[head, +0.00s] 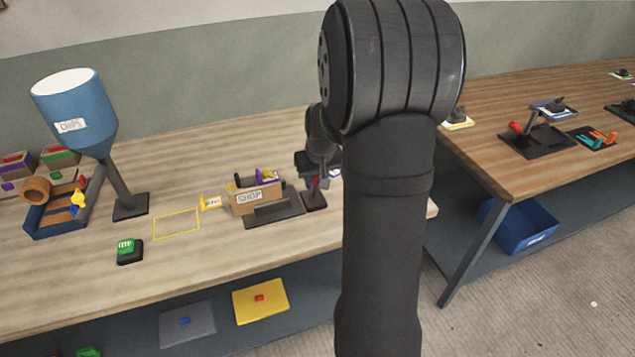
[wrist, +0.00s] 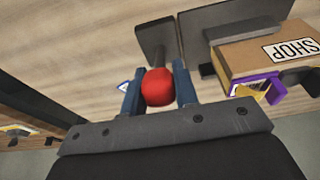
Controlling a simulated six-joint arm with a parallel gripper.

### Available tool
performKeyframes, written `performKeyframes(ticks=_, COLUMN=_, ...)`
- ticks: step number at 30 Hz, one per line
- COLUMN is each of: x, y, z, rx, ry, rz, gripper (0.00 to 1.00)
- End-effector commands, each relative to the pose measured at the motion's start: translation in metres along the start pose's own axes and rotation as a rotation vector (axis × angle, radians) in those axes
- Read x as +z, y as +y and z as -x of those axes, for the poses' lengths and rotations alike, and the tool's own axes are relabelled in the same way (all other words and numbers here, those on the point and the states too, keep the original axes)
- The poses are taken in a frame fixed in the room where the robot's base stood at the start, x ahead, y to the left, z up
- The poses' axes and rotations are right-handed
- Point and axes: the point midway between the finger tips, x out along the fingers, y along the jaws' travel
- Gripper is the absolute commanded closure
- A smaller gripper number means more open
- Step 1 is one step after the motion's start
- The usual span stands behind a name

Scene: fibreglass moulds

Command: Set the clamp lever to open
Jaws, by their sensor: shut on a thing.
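The clamp lever has a red knob (wrist: 158,88) and a dark base plate (head: 314,201) on the wooden bench. In the wrist view my gripper (wrist: 159,72) has its two blue-grey fingers on either side of the knob, shut on it. In the head view my gripper (head: 311,178) is over the base plate, partly hidden by my arm. Most of the lever's shaft is hidden, and I cannot tell its exact angle.
A cardboard box marked SHOP (head: 256,198) stands close by the lever, behind a dark stand. A blue hopper (head: 75,108) and a green button (head: 128,248) are farther left. Another red-knobbed device (head: 537,139) is on the right bench. Bare bench lies in front.

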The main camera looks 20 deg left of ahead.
Motion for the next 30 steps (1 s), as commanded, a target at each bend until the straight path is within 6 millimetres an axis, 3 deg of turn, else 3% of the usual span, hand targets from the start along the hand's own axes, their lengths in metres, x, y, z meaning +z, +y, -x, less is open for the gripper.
performKeyframes(ticks=19, x=-0.053, y=0.000, z=-0.014, rx=0.001, ry=-0.575, rz=0.000, gripper=1.00)
performKeyframes(ticks=30, x=-0.067, y=0.000, z=-0.023, rx=0.000, ry=-0.580, rz=0.000, gripper=1.00)
